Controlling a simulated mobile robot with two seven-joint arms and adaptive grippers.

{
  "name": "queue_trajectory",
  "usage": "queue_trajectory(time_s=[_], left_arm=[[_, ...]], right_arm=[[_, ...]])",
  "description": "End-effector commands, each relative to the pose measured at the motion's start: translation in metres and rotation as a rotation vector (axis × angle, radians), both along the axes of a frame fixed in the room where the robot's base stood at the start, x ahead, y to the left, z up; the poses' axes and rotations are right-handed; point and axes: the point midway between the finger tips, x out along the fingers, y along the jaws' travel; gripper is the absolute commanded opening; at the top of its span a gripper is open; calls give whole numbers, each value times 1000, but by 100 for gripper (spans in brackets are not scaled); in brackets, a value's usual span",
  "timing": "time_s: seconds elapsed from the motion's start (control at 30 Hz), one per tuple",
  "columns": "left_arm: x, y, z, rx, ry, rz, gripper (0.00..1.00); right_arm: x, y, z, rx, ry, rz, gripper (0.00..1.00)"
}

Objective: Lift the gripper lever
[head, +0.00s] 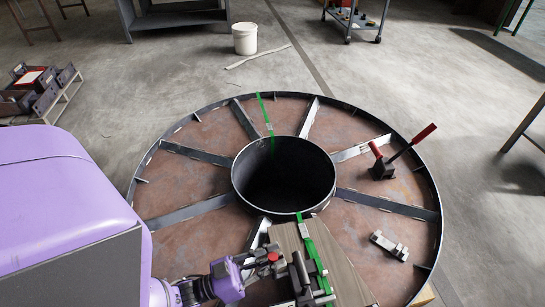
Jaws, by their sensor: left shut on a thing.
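The steel reel (209,130) lies flat, with spokes and a dark round hub opening (285,175). My left gripper (266,258) is low in the head view, at the left side of a grey-brown board (345,278). It is shut on a small red-ended lever (272,256), mostly hidden by the fingers. A metal ratchet-like fitting (305,278) sits on the board just right of my gripper, by a green strap (313,250). Another clamp with red-handled levers (383,168) stands on the right of the reel, apart from my gripper. My right gripper is not in view.
A small metal block (389,245) lies on the reel's right side. Beyond the reel are a white bucket (245,38), a wheeled cart (355,18) and a bench (175,18). A low rack of parts (40,95) stands at left. The floor between is mostly clear.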

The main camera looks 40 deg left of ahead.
Motion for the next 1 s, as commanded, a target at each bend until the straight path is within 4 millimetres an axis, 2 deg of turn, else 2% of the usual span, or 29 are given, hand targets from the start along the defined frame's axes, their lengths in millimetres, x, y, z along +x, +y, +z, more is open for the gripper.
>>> queue_trajectory(time_s=[0.2, 0.23, 0.37, 0.77, 1.0], left_arm=[[0, -1, 0, 1, -3, -2, 0], [0, -1, 0, 1, -3, -2, 21], [0, -1, 0, 1, -2, -2, 38], [-5, 3, -2, 2, 2, 0, 38], [-42, 25, -13, 4, 5, 1, 38]], right_arm=[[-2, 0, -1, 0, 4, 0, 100], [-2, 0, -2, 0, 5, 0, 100], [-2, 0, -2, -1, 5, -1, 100], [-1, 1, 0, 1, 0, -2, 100], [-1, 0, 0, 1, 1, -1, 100]])
